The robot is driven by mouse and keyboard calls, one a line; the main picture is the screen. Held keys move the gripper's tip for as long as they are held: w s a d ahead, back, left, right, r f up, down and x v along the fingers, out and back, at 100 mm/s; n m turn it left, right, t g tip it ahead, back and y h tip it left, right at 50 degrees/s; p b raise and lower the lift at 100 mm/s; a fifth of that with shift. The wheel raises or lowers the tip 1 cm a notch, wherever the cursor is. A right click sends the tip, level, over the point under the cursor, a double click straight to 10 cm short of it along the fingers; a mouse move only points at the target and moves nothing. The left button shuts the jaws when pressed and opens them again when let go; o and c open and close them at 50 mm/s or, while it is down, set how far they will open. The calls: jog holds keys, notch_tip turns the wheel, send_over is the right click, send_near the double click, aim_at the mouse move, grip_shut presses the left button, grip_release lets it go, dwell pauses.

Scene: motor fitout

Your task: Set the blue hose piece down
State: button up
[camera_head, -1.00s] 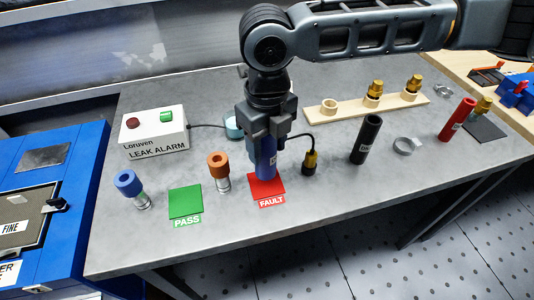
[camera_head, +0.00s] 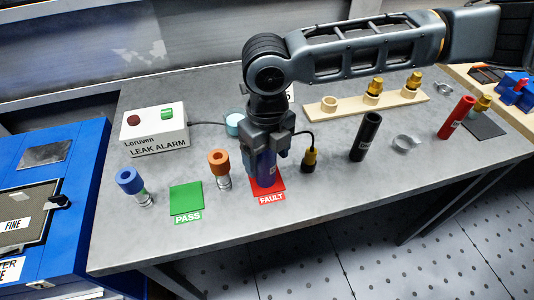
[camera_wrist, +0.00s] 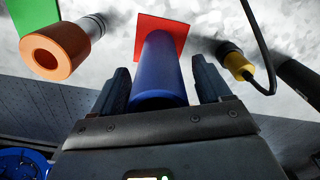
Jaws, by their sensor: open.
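The blue hose piece (camera_head: 265,170) stands upright on the red FAULT mat (camera_head: 279,188). It also shows in the wrist view (camera_wrist: 158,75), between the two fingers, with the red mat (camera_wrist: 175,28) beyond it. My gripper (camera_head: 267,150) is above and around the upper part of the hose. In the wrist view my gripper (camera_wrist: 160,88) is open, with a gap showing on each side between finger and hose. The hose's upper end is partly hidden by the gripper in the head view.
A yellow and black plug (camera_head: 309,160) on a cable stands close right of the mat. An orange-capped fitting (camera_head: 219,163) stands to the left, beside the green PASS mat (camera_head: 186,198). A black hose (camera_head: 366,137) stands further right. The front bench strip is clear.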

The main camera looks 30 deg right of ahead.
notch_tip(320, 180, up, 12)
jog(key=shift+r+b, duration=0.2)
jog(key=shift+b, duration=0.2)
dwell(0.3)
